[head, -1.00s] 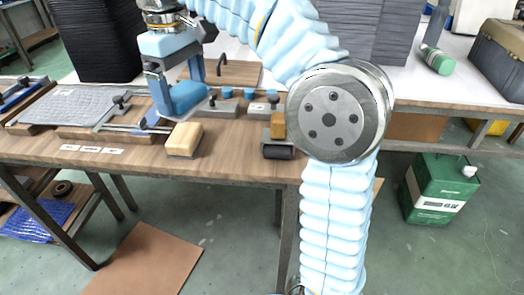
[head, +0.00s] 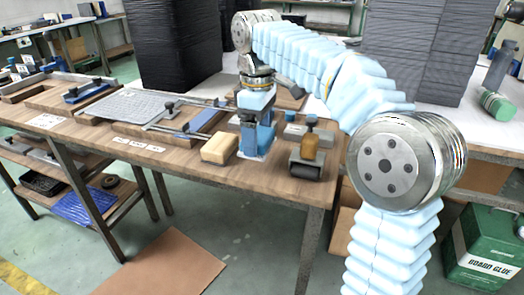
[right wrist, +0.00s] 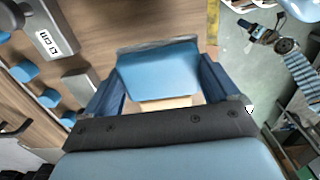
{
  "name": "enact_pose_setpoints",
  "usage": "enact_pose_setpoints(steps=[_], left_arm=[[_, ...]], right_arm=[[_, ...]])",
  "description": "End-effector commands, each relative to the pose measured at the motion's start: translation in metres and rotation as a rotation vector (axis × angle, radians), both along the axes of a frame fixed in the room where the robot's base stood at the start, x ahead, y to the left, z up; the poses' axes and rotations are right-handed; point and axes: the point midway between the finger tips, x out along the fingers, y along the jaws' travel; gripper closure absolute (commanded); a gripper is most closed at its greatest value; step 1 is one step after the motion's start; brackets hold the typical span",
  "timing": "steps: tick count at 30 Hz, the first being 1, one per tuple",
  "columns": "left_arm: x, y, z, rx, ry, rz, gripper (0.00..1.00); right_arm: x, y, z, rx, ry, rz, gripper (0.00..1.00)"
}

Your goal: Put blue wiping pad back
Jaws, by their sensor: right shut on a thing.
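The blue wiping pad (head: 265,138) is in the jaws of my right gripper (head: 252,125), over the front right part of the wooden bench. In the right wrist view the flat blue pad (right wrist: 160,72) fills the space between the two dark blue fingers (right wrist: 158,95), with a pale wooden surface just beyond its lower edge. In the head view the gripper points down beside the pale wooden block (head: 220,147). Whether the pad touches the bench is unclear. My left arm seems to show small at the upper right of the right wrist view; its gripper's jaws (right wrist: 255,32) are unclear.
A black roller with a wooden handle (head: 308,158) stands right of the pad. A grey mat (head: 125,104), metal rails and a slanted blue strip (head: 207,121) lie to the left. Blue knobs (right wrist: 48,97) line a holder.

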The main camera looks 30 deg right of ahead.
Motion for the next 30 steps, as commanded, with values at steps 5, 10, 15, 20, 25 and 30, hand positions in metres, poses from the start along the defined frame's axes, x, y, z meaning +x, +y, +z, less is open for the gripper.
enact_pose_setpoints(steps=[5,10,15,20,25,30], left_arm=[[0.000,0.000,-0.007,0.001,0.000,0.001,0.43],[0.000,0.001,-0.010,0.001,0.000,0.002,0.43],[0.000,0.000,-0.009,0.001,0.000,0.002,0.43],[0.000,0.000,-0.011,0.001,0.000,0.002,0.43],[0.000,0.000,-0.011,0.001,0.000,0.002,0.43],[0.000,0.000,-0.010,0.001,0.000,0.002,0.43]], right_arm=[[-0.003,-0.009,-0.024,0.000,0.003,0.001,0.40],[-0.002,-0.008,-0.040,0.001,-0.001,0.001,0.40],[-0.002,-0.008,-0.040,0.001,-0.001,0.000,0.40],[-0.002,-0.008,-0.043,0.000,0.000,-0.001,0.40],[-0.002,-0.008,-0.043,0.000,0.000,-0.001,0.00],[-0.002,-0.008,-0.043,0.000,0.000,0.000,0.00]])
